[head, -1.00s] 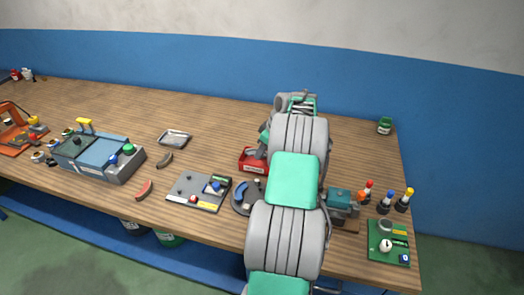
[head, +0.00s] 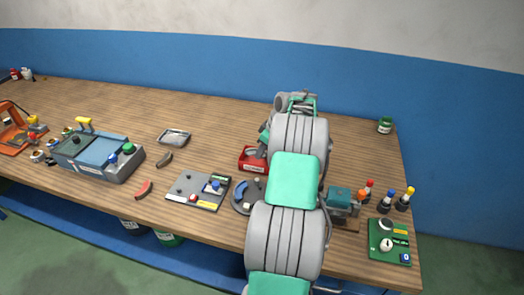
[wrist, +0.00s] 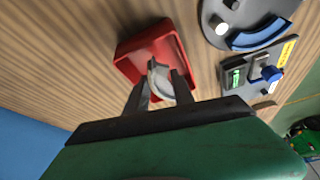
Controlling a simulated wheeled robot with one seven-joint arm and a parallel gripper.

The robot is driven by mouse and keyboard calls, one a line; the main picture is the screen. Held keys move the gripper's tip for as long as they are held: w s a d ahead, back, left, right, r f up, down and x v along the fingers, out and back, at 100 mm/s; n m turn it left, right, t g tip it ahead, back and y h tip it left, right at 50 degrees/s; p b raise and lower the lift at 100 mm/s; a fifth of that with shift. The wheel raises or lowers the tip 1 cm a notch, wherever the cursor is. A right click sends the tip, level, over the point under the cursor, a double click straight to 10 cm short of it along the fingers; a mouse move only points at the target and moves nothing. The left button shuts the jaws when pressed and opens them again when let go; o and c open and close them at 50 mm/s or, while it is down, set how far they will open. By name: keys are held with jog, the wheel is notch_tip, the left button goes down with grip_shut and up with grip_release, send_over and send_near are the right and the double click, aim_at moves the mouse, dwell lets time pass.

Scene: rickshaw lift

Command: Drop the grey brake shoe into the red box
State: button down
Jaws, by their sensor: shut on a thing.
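The red box (wrist: 128,68) is open and stands on the wooden table in the wrist view. It also shows in the head view (head: 254,168), partly hidden by my arm. My gripper (wrist: 160,88) is over the box and shut on a light grey curved piece, the grey brake shoe (wrist: 160,80). The shoe is between the two fingertips, within the box's outline. Whether it touches the box floor I cannot tell. In the head view my arm hides most of the gripper and the shoe.
A round grey plate with a blue shoe (head: 241,192) lies near the box. A grey board with knobs (head: 186,184), a dark curved shoe (head: 164,159), a red shoe (head: 144,189) and a metal tray (head: 174,138) lie left. A vise (head: 341,200) and bottles stand right.

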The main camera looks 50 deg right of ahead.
jog(key=c, duration=0.6)
grip_release()
jog(key=shift+r+p, duration=2.35)
jog(key=shift+r, duration=1.2)
